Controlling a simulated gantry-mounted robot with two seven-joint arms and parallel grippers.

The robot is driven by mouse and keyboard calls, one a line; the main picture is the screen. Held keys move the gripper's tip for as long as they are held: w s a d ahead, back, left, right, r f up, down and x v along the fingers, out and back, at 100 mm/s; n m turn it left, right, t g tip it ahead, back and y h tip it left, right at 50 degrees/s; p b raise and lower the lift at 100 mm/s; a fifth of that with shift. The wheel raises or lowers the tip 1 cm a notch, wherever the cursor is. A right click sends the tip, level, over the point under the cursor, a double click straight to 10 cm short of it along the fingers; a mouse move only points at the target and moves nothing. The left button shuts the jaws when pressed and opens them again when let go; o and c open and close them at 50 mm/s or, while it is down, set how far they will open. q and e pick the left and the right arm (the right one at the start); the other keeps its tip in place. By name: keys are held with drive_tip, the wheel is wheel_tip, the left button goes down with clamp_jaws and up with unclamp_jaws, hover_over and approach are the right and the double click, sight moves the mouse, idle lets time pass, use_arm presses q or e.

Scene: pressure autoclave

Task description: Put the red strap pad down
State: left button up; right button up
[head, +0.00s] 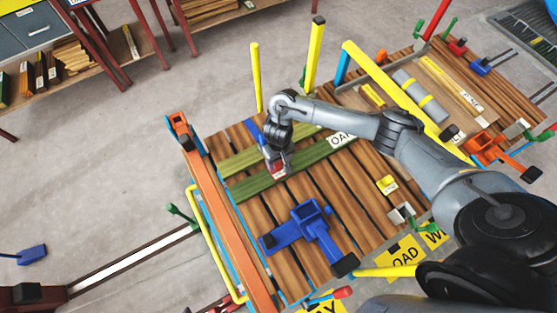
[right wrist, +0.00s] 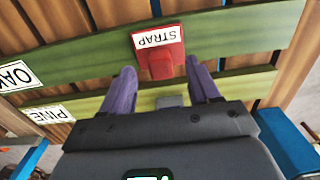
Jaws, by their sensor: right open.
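The red strap pad (right wrist: 158,42), with a white STRAP label, appears to lie on the upper green board (right wrist: 90,55) in the right wrist view. In the head view only a small part of the pad (head: 279,170) shows below my gripper. My right gripper (right wrist: 160,68) is open. Its two purple fingers stand apart on either side of the pad's red knob, with visible gaps. In the head view the right gripper (head: 276,158) is over the green boards. I cannot tell the exact height of the fingers. My left gripper is not in view.
A blue clamp-like fixture (head: 312,228) stands on the brown slatted deck (head: 345,205). A small yellow block (head: 387,184) lies to its right. An orange beam (head: 225,215) edges the deck on the left. Yellow posts (head: 315,55) rise behind. An OAK label (right wrist: 15,75) lies beside the pad.

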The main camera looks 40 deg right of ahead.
sight(278, 164)
wheel_tip(278, 164, up, 8)
drive_tip(key=p, duration=0.5)
drive_tip(key=shift+r, duration=0.15)
